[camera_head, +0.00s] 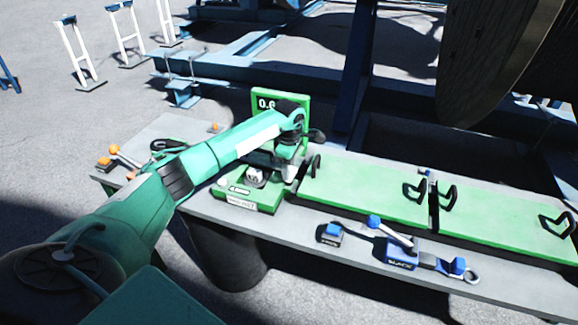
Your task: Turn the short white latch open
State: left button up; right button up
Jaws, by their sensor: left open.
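My left arm reaches in from the left, and its gripper (285,158) is over the green measuring unit (262,200) with its upright display (264,103). The gripper is open, but its fingertips are dark and partly hidden by the wrist. A small whitish block (256,176) with dark marks sits on the unit, just left of the gripper. I cannot tell whether it is the short white latch or whether the gripper touches it. No other short white latch shows clearly. My right gripper is not in view.
Green panels with black handles (448,195) cover the grey bench to the right. A blue device with a pale lever (398,236) and a small blue-topped block (330,233) stand near its front edge. An orange-knobbed lever (124,156) is at left. A large reel (500,60) looms behind.

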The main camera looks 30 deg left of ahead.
pick_arm(q)
jog(key=shift+f, duration=0.35)
jog(key=c, duration=1)
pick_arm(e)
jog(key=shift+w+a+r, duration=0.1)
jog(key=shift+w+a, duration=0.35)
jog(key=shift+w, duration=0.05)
